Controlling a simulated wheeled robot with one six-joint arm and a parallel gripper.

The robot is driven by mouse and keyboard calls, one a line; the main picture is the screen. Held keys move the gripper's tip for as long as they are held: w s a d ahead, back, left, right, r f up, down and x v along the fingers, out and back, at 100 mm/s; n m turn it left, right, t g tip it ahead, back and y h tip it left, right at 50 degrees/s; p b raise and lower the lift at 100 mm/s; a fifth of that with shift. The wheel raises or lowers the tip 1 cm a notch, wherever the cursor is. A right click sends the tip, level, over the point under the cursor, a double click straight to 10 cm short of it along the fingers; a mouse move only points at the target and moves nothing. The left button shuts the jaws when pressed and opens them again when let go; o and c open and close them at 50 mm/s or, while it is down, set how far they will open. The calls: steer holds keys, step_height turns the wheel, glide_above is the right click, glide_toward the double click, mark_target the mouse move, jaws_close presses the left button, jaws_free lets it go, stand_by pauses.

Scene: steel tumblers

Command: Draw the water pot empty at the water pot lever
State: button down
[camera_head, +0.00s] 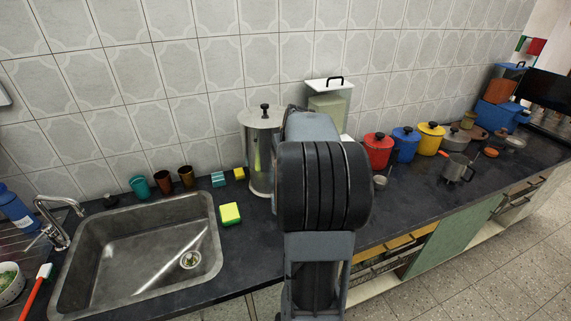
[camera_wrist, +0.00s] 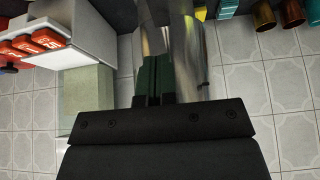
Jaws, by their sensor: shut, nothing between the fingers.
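The water pot (camera_head: 260,145) is a tall steel cylinder with a lid and a black knob, standing on the dark counter against the tiled wall. My arm covers its right part in the head view. In the wrist view, its shiny steel side (camera_wrist: 187,48) lies just beyond and beside my fingers. My gripper (camera_wrist: 155,62) is shut and empty, its two dark fingers side by side close to the pot. I cannot tell whether they touch it. The lever cannot be made out. My gripper is hidden behind my arm in the head view.
A steel sink (camera_head: 140,250) lies to the left, with a yellow-green sponge (camera_head: 230,214) between it and the pot. Several cups stand behind the sink. A white-topped canister (camera_head: 329,102) stands right of the pot. A red pot (camera_head: 378,152) and other coloured pots stand farther right.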

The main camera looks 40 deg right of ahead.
step_height(320, 180, up, 6)
steer(key=s, duration=0.1)
steer(key=shift+s+a, duration=0.35)
stand_by(0.5)
steer(key=s+a+f+n, duration=0.1)
steer(key=s+a+f, duration=0.2)
steer(key=a, duration=0.7)
steer(key=s+a+f+n+y, duration=0.1)
steer(key=s+a+f+n, duration=0.1)
steer(key=a, duration=0.8)
steer(key=s+a+f+n+g+y, duration=0.1)
steer(key=s+a+f, duration=0.3)
steer(key=a, duration=0.6)
steer(key=shift+s+a+n, duration=0.2)
steer(key=shift+s+n, duration=0.1)
steer(key=shift+s, duration=0.9)
